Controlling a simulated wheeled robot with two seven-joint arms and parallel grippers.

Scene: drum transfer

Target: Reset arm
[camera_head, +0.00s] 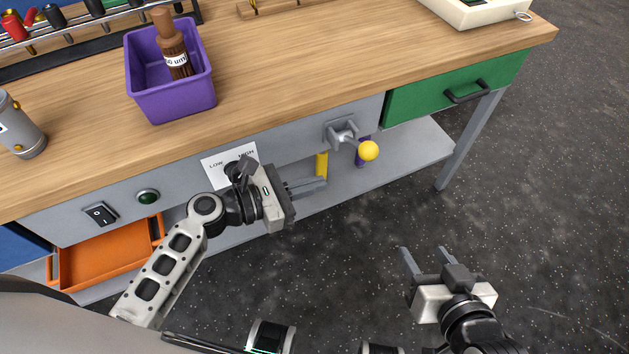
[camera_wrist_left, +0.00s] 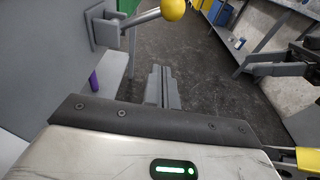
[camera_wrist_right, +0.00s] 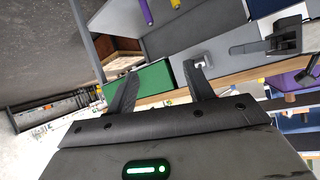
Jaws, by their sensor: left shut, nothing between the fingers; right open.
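My left gripper (camera_head: 306,185) is in front of the bench's grey panel, just right of the LOW/HIGH dial plate (camera_head: 216,163). Its fingers are together and empty; they also show in the left wrist view (camera_wrist_left: 162,88). A lever with a yellow ball knob (camera_head: 368,151) sticks out of the grey panel, right of and above the left fingertips and apart from them. The lever also shows at the top of the left wrist view (camera_wrist_left: 173,8). My right gripper (camera_head: 425,255) is open and empty over the dark floor, right of the bench front. Its spread fingers show in the right wrist view (camera_wrist_right: 162,90).
A green drawer (camera_head: 440,92), a rocker switch (camera_head: 100,213) and a green button (camera_head: 148,196) are on the front. An orange tray (camera_head: 105,262) sits low left. Floor at right is clear.

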